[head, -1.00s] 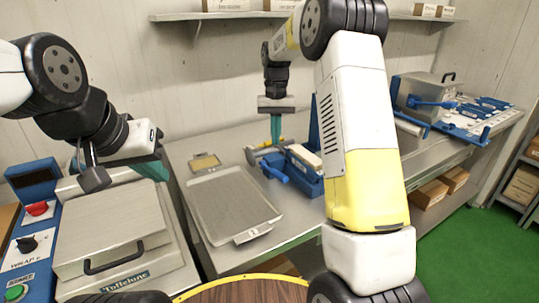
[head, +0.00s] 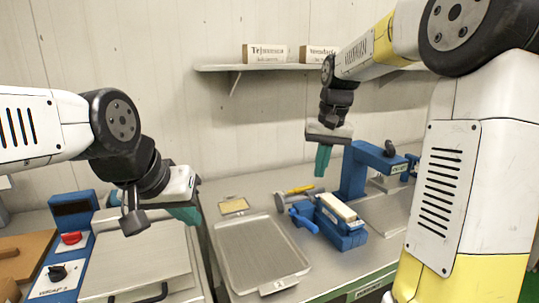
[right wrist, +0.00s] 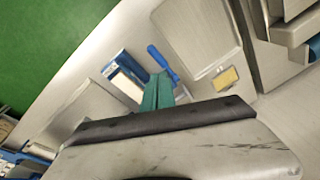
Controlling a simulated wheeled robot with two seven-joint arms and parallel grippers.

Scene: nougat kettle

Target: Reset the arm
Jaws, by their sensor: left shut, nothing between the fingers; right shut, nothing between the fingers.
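My left gripper (head: 187,215) hangs over the metal lidded box at the left, its teal fingers shut and empty. My right gripper (head: 322,160) is raised above the steel table, its teal fingers shut, pointing down and empty. It is behind and above the blue fixture with a pale block (head: 340,210). In the right wrist view the shut teal fingers (right wrist: 158,92) show in front of the table, with the blue fixture (right wrist: 125,72) beside them. My right arm's white and yellow links fill the right of the head view.
A metal tray (head: 222,250) lies on the table (head: 215,190), with a small yellowish plate (head: 233,206) behind it. A yellow-handled tool (head: 298,190) lies near the fixture. A blue press (head: 362,170) stands behind. A control panel (head: 62,270) is at left. A wall shelf (head: 290,67) holds boxes.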

